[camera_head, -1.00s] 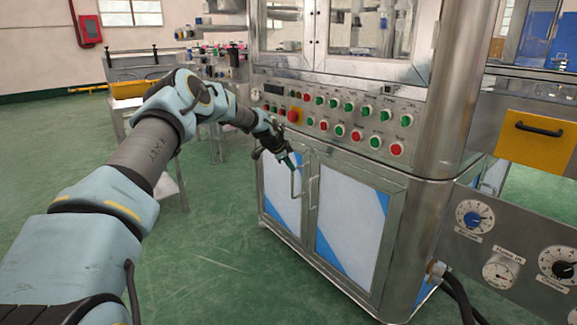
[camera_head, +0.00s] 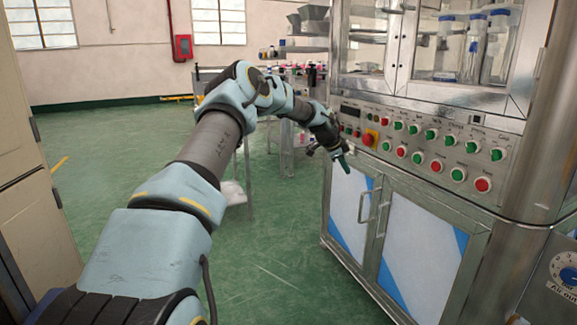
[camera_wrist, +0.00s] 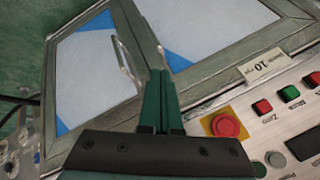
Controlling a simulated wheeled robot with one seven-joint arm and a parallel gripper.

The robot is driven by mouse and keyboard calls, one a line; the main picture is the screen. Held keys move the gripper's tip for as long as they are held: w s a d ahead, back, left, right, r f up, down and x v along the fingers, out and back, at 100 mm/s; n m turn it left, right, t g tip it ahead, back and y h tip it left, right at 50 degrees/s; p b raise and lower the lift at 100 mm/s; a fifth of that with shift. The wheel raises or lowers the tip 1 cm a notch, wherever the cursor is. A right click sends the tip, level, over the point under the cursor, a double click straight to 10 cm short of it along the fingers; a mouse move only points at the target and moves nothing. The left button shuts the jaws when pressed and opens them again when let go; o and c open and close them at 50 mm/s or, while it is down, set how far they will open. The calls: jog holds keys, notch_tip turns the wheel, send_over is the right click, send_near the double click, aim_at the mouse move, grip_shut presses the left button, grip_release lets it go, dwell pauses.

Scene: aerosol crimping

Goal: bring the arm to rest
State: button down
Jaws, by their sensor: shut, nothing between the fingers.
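My arm stretches forward across the head view, bent at the elbow, with my gripper (camera_head: 345,166) at its end pointing down. The gripper is in front of the machine's steel cabinet, near its control panel (camera_head: 420,150). In the wrist view my gripper's green fingers (camera_wrist: 160,75) lie side by side, shut and empty. Beyond the fingertips is a cabinet door handle (camera_wrist: 124,62); whether they touch it is not clear.
The panel carries a red emergency button (camera_wrist: 226,125) on a yellow base, beside the fingers in the wrist view. Cabinet doors (camera_head: 417,245) are below. Green floor (camera_head: 270,270) is open left of the machine. A beige cabinet (camera_head: 30,160) stands at the far left.

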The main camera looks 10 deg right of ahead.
jog(key=s+a+r+n+y, duration=0.1)
jog(key=s+a+n+y, duration=0.35)
jog(key=s+a, duration=0.85)
jog(key=s+a+r+n+y, duration=0.15)
jog(key=s+a+n, duration=0.65)
jog(key=a, duration=0.9)
jog(key=s+a+n+g, duration=0.1)
jog(key=s+a+n, duration=0.4)
jog(key=s, duration=0.4)
jog(key=s+a+n+g, duration=0.1)
jog(key=s+a+n, duration=0.2)
jog(key=s+a, duration=0.45)
notch_tip(320, 180, up, 20)
jog(key=d+p, duration=0.1)
jog(key=p, duration=1.9)
jog(key=shift+f+m, duration=0.25)
jog(key=shift+m, duration=0.1)
